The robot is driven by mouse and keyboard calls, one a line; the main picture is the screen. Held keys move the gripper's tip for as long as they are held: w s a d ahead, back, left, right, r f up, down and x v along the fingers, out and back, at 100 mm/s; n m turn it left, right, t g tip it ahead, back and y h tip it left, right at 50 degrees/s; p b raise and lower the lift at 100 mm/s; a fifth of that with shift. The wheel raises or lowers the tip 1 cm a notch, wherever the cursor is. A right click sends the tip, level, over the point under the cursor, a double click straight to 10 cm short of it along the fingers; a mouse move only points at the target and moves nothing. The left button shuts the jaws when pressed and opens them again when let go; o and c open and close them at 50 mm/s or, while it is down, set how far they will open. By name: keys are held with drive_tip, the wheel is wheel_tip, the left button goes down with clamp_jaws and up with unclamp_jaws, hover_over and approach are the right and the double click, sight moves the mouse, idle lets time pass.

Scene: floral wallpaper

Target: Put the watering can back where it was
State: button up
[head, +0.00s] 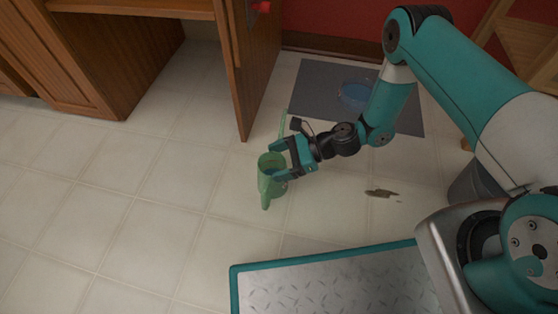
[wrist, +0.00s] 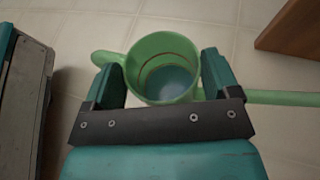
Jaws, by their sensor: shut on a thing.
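The green watering can (head: 265,186) is in the middle of the head view, in front of the end of the wooden cabinet panel. My gripper (head: 280,160) is shut on the can's body from the right side. In the wrist view the can (wrist: 150,52) sits between the two fingers of my gripper (wrist: 162,80), its round opening facing the camera. Its long thin part extends to the right, and a short rounded part points left. I cannot tell whether its base touches the floor.
A wooden desk or cabinet (head: 244,70) stands behind the can. A grey mat (head: 315,90) with a blue bowl (head: 354,94) lies by the red wall. A brown stain or scrap (head: 381,193) is on the tiles. The tiled floor (head: 150,190) at left is clear.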

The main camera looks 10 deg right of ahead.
drive_tip(key=o, duration=1.5)
drive_tip(key=shift+f, duration=0.1)
drive_tip(key=shift+o, duration=0.2)
drive_tip(key=r+p+v, duration=0.1)
drive_tip(key=p+v, duration=0.5)
drive_tip(key=v, duration=0.6)
wheel_tip(320, 180, up, 12)
drive_tip(key=w+a+n+g+h, duration=0.2)
drive_tip(key=w+n+h, duration=0.1)
drive_tip(key=n, duration=0.5)
drive_tip(key=s+a+r+n+h, duration=0.1)
drive_tip(key=s+r+n, duration=0.15)
drive_tip(key=r, duration=0.35)
drive_tip(key=s+r+n+h, duration=0.1)
drive_tip(key=r+n, duration=0.3)
drive_tip(key=r, duration=0.2)
drive_tip(key=s+d+r+n+t+h, duration=0.1)
drive_tip(key=s+r+n+h, duration=0.3)
drive_tip(key=s+r+n, duration=0.6)
drive_tip(key=s+r+t, duration=0.1)
drive_tip(key=s+r, duration=0.2)
drive_tip(key=s, duration=0.3)
drive_tip(key=shift+s+d+r+n, duration=0.2)
drive_tip(key=shift+d+r+n, duration=0.05)
drive_tip(key=shift+r+n, duration=0.15)
drive_tip(key=shift+r, duration=0.1)
